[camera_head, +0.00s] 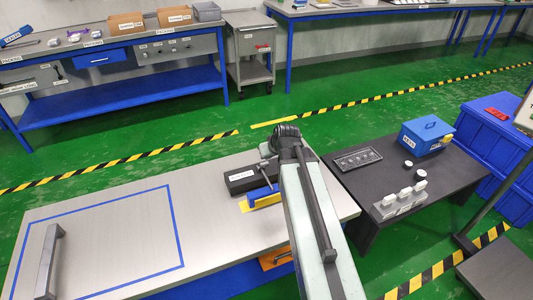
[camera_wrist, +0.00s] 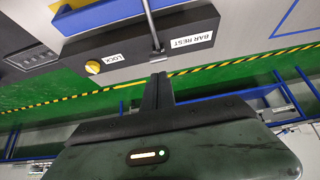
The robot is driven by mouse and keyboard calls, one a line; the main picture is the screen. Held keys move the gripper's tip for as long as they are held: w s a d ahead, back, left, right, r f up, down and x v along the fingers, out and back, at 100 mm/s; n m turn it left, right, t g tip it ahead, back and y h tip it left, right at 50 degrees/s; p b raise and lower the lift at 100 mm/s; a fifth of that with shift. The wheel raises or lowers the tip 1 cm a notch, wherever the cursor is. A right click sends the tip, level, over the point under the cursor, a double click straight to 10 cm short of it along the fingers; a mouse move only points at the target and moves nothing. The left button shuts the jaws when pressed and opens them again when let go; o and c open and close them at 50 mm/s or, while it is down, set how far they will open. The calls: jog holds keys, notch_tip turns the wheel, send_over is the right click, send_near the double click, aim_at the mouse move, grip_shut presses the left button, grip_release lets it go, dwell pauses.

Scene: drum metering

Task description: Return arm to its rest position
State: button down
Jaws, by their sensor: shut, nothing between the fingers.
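My arm reaches over the bench's right end in the head view, its far joint beside the bar rest; my gripper cannot be made out there. In the wrist view my gripper (camera_wrist: 158,80) is shut and empty, just below the black block labelled BAR REST (camera_wrist: 115,50) in the picture. A thin metal bar (camera_wrist: 151,22) runs down across the block between its LOCK and BAR REST labels. Whether my fingers touch the block or bar I cannot tell. The black block (camera_head: 238,183) also shows in the head view.
The blue-outlined bench area (camera_head: 120,235) is mostly clear, with a grey handle (camera_head: 49,262) at left. A black table (camera_head: 362,190) at right holds a blue box (camera_head: 426,133) and white-topped items.

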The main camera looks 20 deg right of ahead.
jog(key=shift+s+d+r, duration=0.1)
jog(key=shift+s+r, duration=0.15)
jog(key=shift+s, duration=0.45)
